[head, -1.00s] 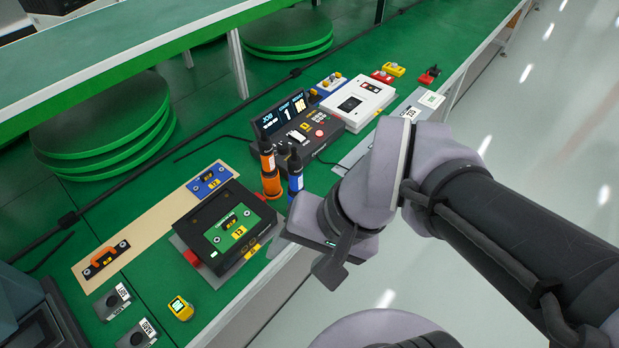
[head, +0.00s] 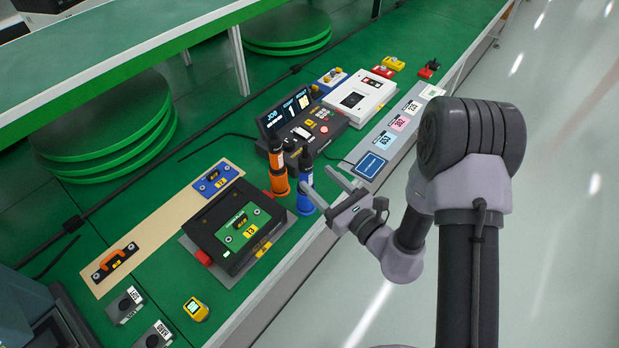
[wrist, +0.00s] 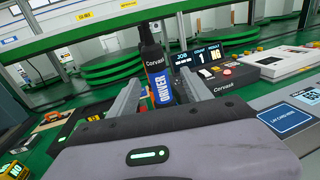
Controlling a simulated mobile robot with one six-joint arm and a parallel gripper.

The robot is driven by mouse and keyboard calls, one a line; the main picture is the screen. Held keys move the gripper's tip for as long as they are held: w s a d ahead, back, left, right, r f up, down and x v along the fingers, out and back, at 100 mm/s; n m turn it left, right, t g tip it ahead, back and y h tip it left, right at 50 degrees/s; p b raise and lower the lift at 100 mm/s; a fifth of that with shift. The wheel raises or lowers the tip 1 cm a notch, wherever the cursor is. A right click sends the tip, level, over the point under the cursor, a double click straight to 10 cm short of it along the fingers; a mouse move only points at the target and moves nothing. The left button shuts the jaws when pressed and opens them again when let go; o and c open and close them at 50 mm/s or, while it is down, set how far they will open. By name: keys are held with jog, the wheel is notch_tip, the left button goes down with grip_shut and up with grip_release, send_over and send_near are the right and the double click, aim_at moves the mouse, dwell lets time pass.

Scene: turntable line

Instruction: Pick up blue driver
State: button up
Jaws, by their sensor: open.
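The blue driver (head: 305,180) stands upright in a blue holder near the front edge of the green bench, with a black upper body. In the wrist view the blue driver (wrist: 157,75) shows its "DRIVER" label and rises between the two fingers, beyond or level with their tips; I cannot tell which. My gripper (head: 321,186) is open and empty, with its fingers pointing at the driver from the bench's front side. An orange driver (head: 278,170) stands upright just left of the blue one.
A black control box with a display (head: 300,122) stands behind the drivers. A black fixture with a green plate (head: 238,228) lies to the left. A grey strip with cards (head: 395,130) runs along the edge to the right. The aisle in front is clear.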

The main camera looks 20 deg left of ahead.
jog(key=b+x, duration=0.1)
jog(key=x, duration=0.7)
jog(key=shift+a+r+b, duration=0.15)
jog(key=shift+a+b, duration=0.15)
jog(key=shift+a, duration=0.1)
jog(key=shift+d, duration=0.1)
grip_shut()
